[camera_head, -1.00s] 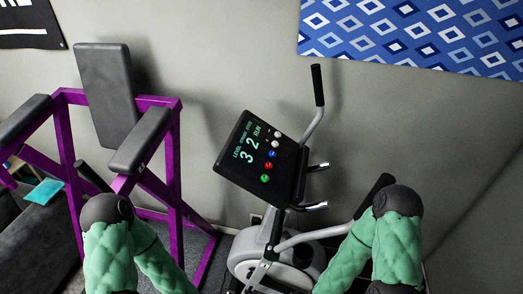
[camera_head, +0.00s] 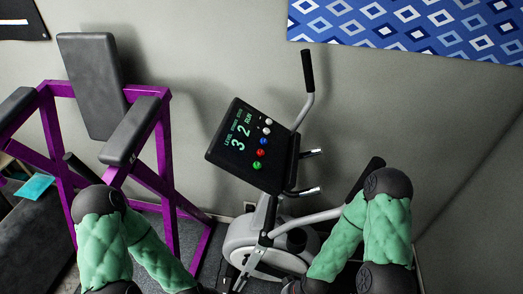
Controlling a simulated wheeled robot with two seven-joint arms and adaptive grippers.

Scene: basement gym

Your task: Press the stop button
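The exercise machine's black console (camera_head: 252,146) stands ahead, tilted, with a lit display reading "3 2 RUN". A column of buttons runs down its right side: white ones at the top, then a blue button (camera_head: 263,141), a red button (camera_head: 261,153) and a green button (camera_head: 257,165). Any label marking the stop button is too small to read. My two arms, in green padded sleeves, come in from the lower left and lower right, below and apart from the console. Neither gripper shows; both lie beyond the bottom edge.
A purple-framed gym bench (camera_head: 165,150) with black pads stands at the left. The machine's upright handle (camera_head: 308,75) rises right of the console, and its grey-white base (camera_head: 240,240) is below. A blue patterned hanging (camera_head: 400,25) is on the wall behind.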

